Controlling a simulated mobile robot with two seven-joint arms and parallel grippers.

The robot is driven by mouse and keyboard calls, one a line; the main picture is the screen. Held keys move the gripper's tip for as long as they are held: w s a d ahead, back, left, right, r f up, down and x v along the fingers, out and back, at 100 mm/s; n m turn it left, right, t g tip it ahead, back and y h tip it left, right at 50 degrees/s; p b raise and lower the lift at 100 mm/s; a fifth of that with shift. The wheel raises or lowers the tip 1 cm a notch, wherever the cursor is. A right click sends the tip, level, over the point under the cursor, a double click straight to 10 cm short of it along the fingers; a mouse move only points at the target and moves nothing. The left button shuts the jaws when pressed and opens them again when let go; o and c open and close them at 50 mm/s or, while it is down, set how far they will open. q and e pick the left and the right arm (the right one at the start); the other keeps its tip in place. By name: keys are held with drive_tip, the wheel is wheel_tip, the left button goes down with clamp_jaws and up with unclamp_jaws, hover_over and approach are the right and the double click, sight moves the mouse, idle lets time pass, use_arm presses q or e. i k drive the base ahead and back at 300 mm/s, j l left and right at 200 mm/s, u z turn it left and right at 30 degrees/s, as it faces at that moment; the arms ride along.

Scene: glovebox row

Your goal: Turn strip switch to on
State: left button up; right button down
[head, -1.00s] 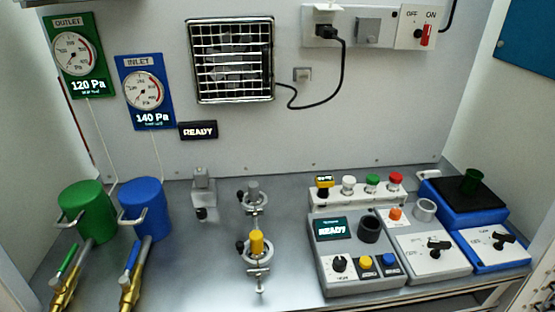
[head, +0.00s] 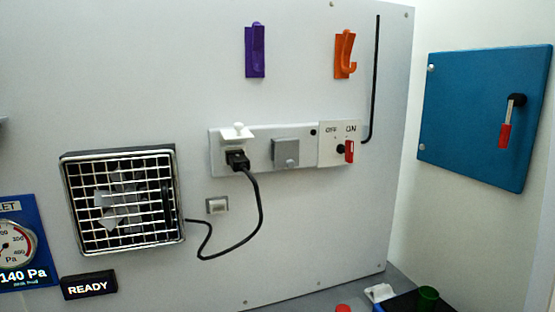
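The power strip (head: 215,152) is mounted on the back wall in the head view. At its right end is the strip switch (head: 349,151), a small red lever on a white plate lettered OFF on the left and ON on the right. The red lever stands on the right, under ON. A black plug (head: 237,160) sits in the strip's left socket, and a grey cover (head: 286,152) is over the socket beside it. Neither of my grippers is in view.
A fan (head: 122,202) behind a wire grille is left of the strip, joined to the plug by a black cord (head: 260,212). A purple hook (head: 255,50) and an orange hook (head: 344,54) hang above. A blue panel (head: 470,118) with a red-gripped handle is on the right wall.

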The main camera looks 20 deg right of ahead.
sight(349, 147)
drive_tip(key=k+l+z, duration=0.2)
drive_tip(key=l, duration=0.25)
drive_tip(key=l+z, duration=0.2)
drive_tip(key=l, duration=0.25)
drive_tip(key=k+l+z, duration=0.2)
drive_tip(key=l, duration=0.3)
drive_tip(key=i, duration=0.1)
